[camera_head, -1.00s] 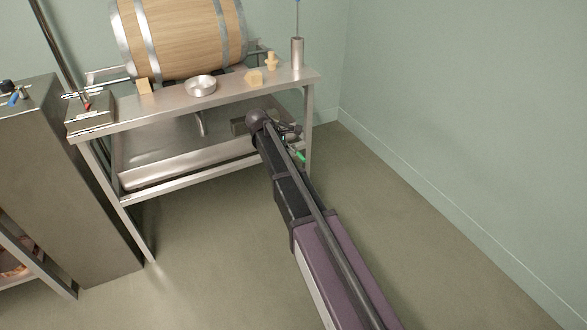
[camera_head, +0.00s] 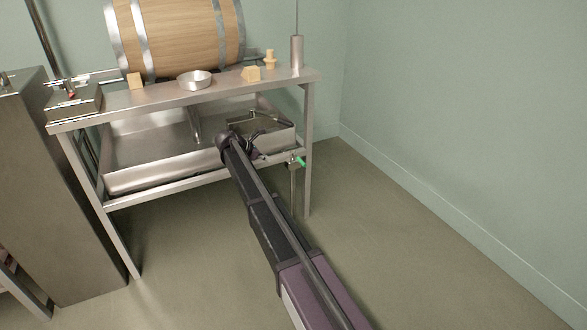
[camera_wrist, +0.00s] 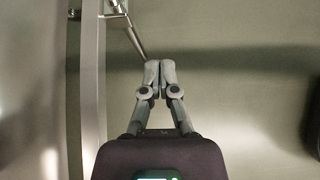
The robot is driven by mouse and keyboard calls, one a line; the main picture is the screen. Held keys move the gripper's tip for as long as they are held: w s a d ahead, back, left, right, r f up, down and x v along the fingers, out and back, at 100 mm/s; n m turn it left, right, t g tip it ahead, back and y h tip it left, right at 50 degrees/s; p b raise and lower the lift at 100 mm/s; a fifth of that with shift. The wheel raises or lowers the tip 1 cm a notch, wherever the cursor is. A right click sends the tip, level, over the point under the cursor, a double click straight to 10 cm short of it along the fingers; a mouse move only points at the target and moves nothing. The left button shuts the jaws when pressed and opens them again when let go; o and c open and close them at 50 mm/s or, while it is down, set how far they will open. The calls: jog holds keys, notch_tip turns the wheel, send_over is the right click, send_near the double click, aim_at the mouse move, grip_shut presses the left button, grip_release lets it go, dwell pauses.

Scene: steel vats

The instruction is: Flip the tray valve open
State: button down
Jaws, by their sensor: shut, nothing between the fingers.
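The tray valve shows in the head view as a small green handle (camera_head: 300,161) on a metal fitting at the front right of the steel tray (camera_head: 150,178), beside the stand's right leg. My gripper (camera_head: 265,156) is just left of the valve, apart from it in the picture; its fingers are small and dark there. In the wrist view my gripper (camera_wrist: 159,66) has its fingertips together, with nothing between them. A thin metal pipe (camera_wrist: 136,41) ends close to the fingertips; contact cannot be told. The green handle does not show in the wrist view.
A steel stand (camera_head: 220,88) holds a wooden barrel (camera_head: 180,35), a metal bowl (camera_head: 195,80) and wooden pieces above the tray. A rail (camera_wrist: 92,90) runs along the left of the wrist view. The floor (camera_head: 380,230) to the right is clear.

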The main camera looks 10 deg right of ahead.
dwell(0.4)
jog(key=b, duration=0.6)
send_near(298, 160)
jog(key=shift+s+f+x, duration=0.15)
jog(key=shift+s+x, duration=0.1)
jog(key=shift+x, duration=1.05)
jog(key=shift+s+f+x, duration=0.2)
jog(key=shift+s+x, duration=0.05)
jog(key=shift+x, duration=1.05)
jog(key=shift+s+f+x, duration=0.15)
jog(key=shift+s+x, duration=0.1)
jog(key=shift+x, duration=1.05)
jog(key=shift+a, duration=0.2)
jog(key=shift+a, duration=0.3)
jog(key=shift+d, duration=0.1)
